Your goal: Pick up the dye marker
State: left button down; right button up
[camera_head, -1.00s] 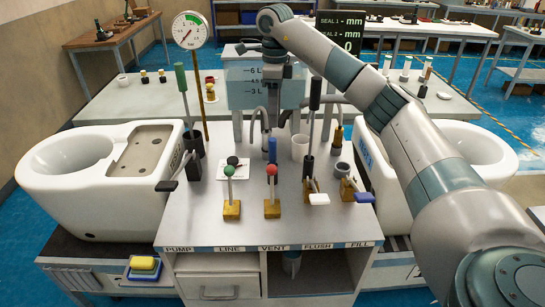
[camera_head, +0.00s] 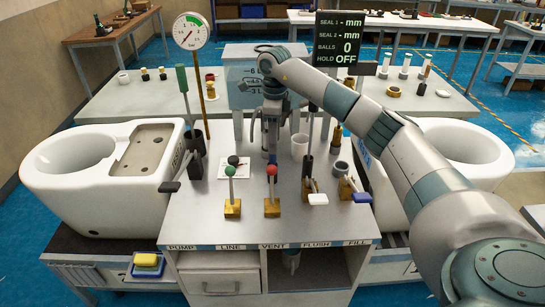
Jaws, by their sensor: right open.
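The dye marker is probably the small blue upright cylinder (camera_head: 272,158) on the back middle of the grey workbench (camera_head: 207,225). Only its lower part shows, beneath my right gripper. My right gripper (camera_head: 270,143) points down from above, its fingers spread around or just in front of the blue cylinder. I cannot tell whether the fingers touch it. The right arm comes in from the right side. My left gripper is not in view.
A white cup (camera_head: 299,146) stands close to the right of the gripper. A white card with a black disc (camera_head: 233,161) lies to the left. Green-knobbed (camera_head: 230,171) and red-knobbed (camera_head: 271,170) levers stand in front.

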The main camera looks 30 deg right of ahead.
aim_at(272, 161)
jog(key=shift+a+f+p, duration=0.15)
jog(key=shift+f+p, duration=0.5)
jog(key=shift+p, duration=0.05)
notch_tip(272, 161, down, 3)
jog(key=shift+w+a+r+p, duration=0.1)
jog(key=shift+p, duration=0.7)
jog(key=shift+f, duration=0.55)
grip_shut()
